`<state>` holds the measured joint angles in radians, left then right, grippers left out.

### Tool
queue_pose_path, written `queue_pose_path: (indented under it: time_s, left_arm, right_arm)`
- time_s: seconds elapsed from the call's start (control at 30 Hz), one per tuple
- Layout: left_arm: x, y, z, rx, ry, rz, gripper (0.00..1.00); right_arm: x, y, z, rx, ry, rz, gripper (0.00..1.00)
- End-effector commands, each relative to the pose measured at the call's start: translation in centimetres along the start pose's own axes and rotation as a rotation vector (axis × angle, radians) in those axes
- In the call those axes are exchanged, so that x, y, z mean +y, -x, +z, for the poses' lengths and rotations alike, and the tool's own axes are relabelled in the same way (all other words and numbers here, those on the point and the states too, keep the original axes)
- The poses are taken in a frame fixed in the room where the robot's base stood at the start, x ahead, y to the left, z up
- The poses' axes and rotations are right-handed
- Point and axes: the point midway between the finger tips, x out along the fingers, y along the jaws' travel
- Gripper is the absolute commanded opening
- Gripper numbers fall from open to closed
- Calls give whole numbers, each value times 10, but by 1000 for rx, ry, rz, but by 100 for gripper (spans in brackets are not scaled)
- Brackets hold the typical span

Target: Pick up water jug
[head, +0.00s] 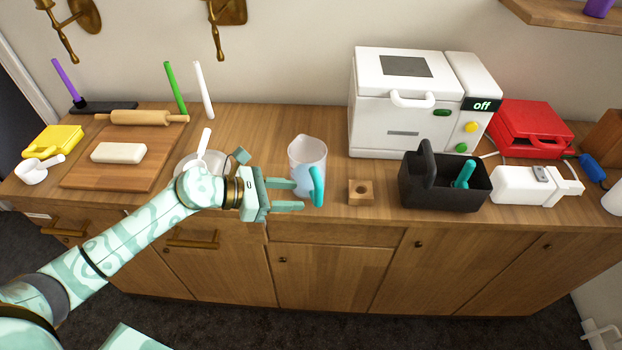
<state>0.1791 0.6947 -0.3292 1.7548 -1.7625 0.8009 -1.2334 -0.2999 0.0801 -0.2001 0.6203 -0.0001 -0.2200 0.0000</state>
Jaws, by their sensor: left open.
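The water jug (308,152) is a clear, pale jug with a teal handle (317,186). It stands upright near the front edge of the wooden counter, with its handle towards me. My left gripper (302,196) comes in from the left, just in front of the jug. Its jaws are open and point right, towards the handle. One finger lies across the jug's lower part in the picture and the other lies lower, near the handle. I cannot tell whether either finger touches the handle. My right gripper is not in view.
A small wooden block (361,192) sits just right of the jug. A black bin (440,190) and a white cooker (405,115) marked "off" stand farther right. A bowl (196,163) is partly hidden behind my left arm. A cutting board (110,175) lies at left.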

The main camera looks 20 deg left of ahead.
Motion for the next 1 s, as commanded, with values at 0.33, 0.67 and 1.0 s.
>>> queue_pose_path:
  time_s: [0.33, 0.67, 1.0]
  left_arm:
    - [-3, -40, -1, -3, 4, -1, 45]
    - [-6, -76, -3, 0, 4, 1, 45]
    - [-5, -75, -2, 0, 4, 2, 0]
  right_arm:
    - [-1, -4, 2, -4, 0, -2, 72]
    - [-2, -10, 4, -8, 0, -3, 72]
    - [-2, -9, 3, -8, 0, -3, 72]
